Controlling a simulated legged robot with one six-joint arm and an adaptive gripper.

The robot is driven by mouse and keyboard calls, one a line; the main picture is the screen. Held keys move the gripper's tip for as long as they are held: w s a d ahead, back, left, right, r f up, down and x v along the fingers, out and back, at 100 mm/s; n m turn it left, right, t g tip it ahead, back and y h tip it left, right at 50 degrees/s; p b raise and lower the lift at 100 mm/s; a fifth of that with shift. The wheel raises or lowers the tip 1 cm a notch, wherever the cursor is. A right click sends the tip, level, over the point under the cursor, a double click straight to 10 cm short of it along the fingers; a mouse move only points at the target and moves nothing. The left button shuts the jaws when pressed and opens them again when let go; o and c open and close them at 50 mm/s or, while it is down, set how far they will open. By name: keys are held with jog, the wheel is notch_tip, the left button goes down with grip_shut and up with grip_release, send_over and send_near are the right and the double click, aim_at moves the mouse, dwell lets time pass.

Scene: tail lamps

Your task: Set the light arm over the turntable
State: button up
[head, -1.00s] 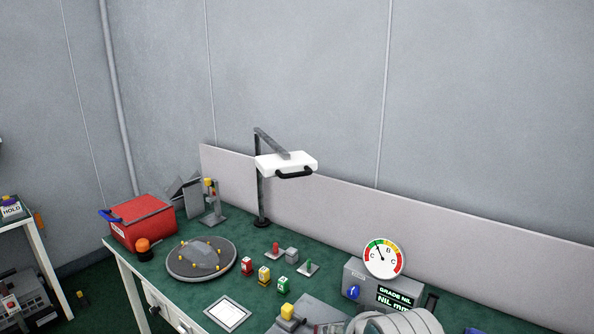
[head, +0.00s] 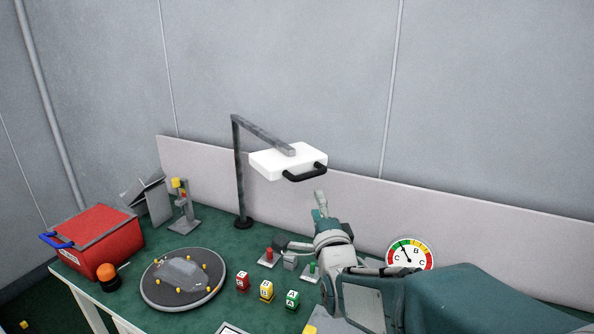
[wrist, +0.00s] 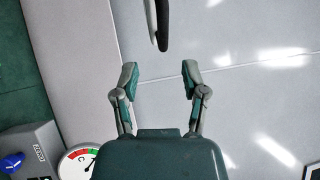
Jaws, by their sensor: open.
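The light arm (head: 264,136) runs from a dark post at the back of the bench to a white lamp head (head: 283,160). A black handle (head: 306,173) is on the lamp's front edge. The round grey turntable (head: 184,280) lies at the front left, apart from the lamp, with a grey part and several yellow pins on it. My gripper (head: 319,204) is just below the handle. In the wrist view my gripper (wrist: 158,74) is open and empty, its fingers spread. The dark handle (wrist: 160,24) shows beyond the fingertips, in line with the gap and apart from them.
A red box (head: 96,240) with a blue handle and an orange button (head: 107,274) are left of the turntable. Small cubes (head: 266,290) stand on the green bench. A dial gauge (head: 410,254) is behind my arm. A low grey panel (head: 460,235) runs along the back.

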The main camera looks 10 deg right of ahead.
aim_at(308, 178)
jog(key=w, duration=0.3)
jog(key=w+r, duration=0.1)
jog(key=w, duration=0.6)
jog(key=shift+r, duration=0.35)
jog(key=shift+w+d, duration=0.1)
jog(key=shift+w, duration=0.15)
jog(key=shift+w+d+r, duration=0.1)
jog(key=shift+w+d, duration=0.05)
jog(key=shift+d, duration=0.1)
jog(key=shift+c, duration=0.4)
jog(key=shift+a, duration=0.1)
grip_shut()
